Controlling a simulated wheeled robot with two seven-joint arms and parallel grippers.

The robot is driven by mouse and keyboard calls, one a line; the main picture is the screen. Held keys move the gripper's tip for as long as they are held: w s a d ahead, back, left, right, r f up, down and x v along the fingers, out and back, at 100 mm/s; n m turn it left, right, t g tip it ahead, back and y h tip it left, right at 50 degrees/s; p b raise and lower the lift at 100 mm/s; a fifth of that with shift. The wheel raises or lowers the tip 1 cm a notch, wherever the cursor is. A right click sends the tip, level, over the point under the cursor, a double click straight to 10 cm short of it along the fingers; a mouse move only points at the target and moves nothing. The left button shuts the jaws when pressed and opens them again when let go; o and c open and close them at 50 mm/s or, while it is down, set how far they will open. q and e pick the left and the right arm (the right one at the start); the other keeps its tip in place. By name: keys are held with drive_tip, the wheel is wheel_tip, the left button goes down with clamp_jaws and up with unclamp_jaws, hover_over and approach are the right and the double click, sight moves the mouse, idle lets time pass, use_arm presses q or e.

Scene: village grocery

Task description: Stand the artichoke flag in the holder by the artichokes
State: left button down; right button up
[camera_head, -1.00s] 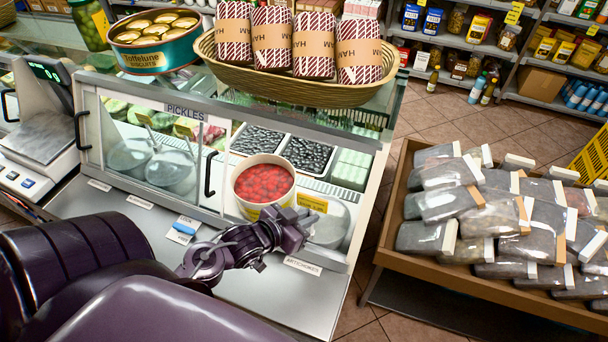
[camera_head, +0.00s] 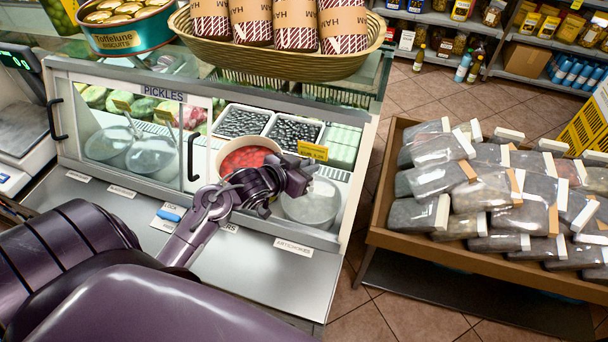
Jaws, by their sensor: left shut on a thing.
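My left gripper (camera_head: 298,180) reaches over the counter from the left, shut on the small yellow flag (camera_head: 312,151). The flag shows just above the fingertips, its writing too small to read. A label reading "ARTICHOKES" (camera_head: 293,248) lies on the front ledge, below and to the right of the gripper. Behind that label a pale round bowl (camera_head: 312,207) sits in the case, just below the gripper; its contents are unclear. I cannot make out a flag holder. My right gripper is out of view.
The sliding glass panel (camera_head: 150,130) covers the case on the left. A wicker basket (camera_head: 275,58) of ham packs stands on top. A blue item (camera_head: 170,216) lies on the ledge. A wooden bin (camera_head: 400,240) stands right.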

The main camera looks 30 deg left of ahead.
use_arm(q)
drive_tip(key=w, duration=0.1)
drive_tip(key=w+a+b, duration=0.1)
drive_tip(key=w, duration=0.1)
drive_tip(key=shift+w, duration=0.1)
drive_tip(key=shift+w+a+b, duration=0.7)
drive_tip(key=shift+w+b, duration=0.85)
drive_tip(key=shift+w, duration=1.35)
drive_tip(key=w+f+b, duration=0.3)
drive_tip(key=f+b, duration=0.5)
drive_tip(key=shift+a+f, duration=0.4)
drive_tip(key=shift+f+p, duration=0.1)
drive_tip(key=shift+p, duration=0.2)
drive_tip(key=shift+p, duration=0.35)
drive_tip(key=shift+f, duration=1.1)
